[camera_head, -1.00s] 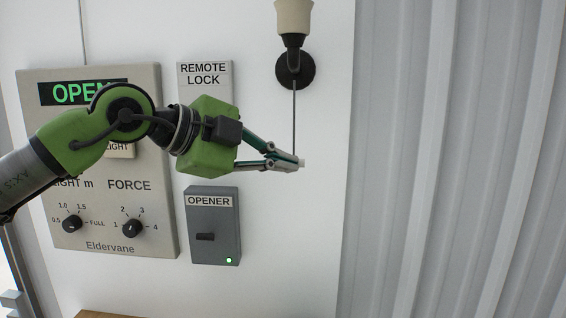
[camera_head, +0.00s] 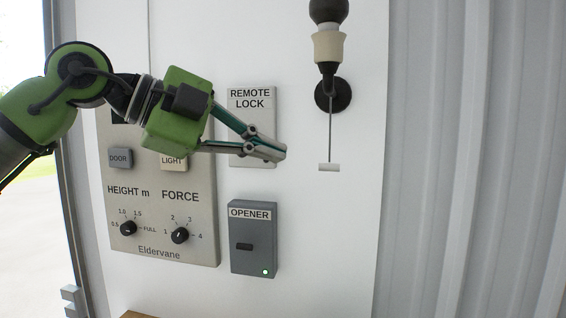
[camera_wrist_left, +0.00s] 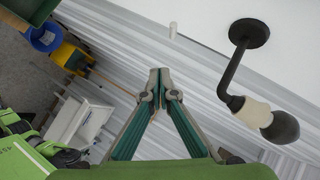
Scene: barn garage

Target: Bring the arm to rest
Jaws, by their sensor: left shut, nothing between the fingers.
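My left gripper (camera_head: 278,153) is shut and empty in the head view, its fingers pointing right in front of the white wall. It covers part of the remote lock plate (camera_head: 252,104). The wall lamp (camera_head: 329,48) with its pull cord and white handle (camera_head: 329,167) hangs to the right of the fingertips, apart from them in the picture. My right gripper is in neither view.
The Eldervane panel (camera_head: 158,215) is partly hidden behind my left arm. The grey opener box (camera_head: 254,240) with a lit green light is below the gripper. Ribbed metal wall (camera_head: 480,160) fills the right. A blue bucket (camera_wrist_left: 45,38) and a yellow one (camera_wrist_left: 70,56) show in the wrist view.

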